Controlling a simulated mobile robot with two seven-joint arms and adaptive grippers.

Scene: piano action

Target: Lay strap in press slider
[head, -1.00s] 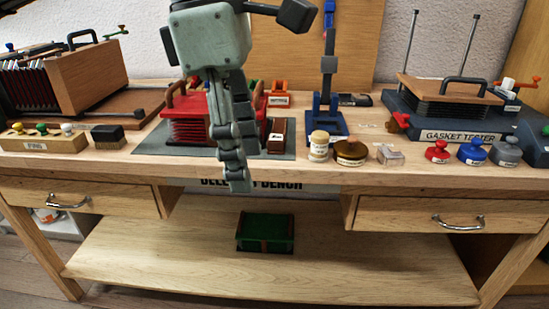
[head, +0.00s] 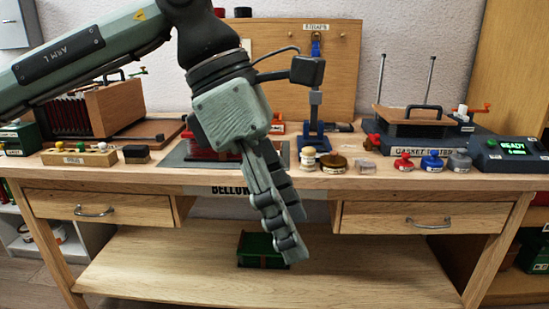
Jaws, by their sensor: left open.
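My left gripper (head: 295,238) is open, with its fingers pointing down in front of the bench edge, above the lower shelf. No object shows between its fingers. A blue stand (head: 314,146) with an upright and a grey block (head: 316,97) on it stands behind the gripper, on the bench; it may be the press with its slider. A small blue piece (head: 316,48) shows at the top, under a label on the wooden back board (head: 335,70); I cannot tell whether it is the strap. My right gripper is out of view.
A red unit (head: 205,152) on a grey mat is mostly hidden by my left gripper. Small weights (head: 403,162) and jars (head: 334,162) line the front right. The gasket tester (head: 424,152) stands behind them. A green box (head: 262,249) sits on the lower shelf (head: 180,270).

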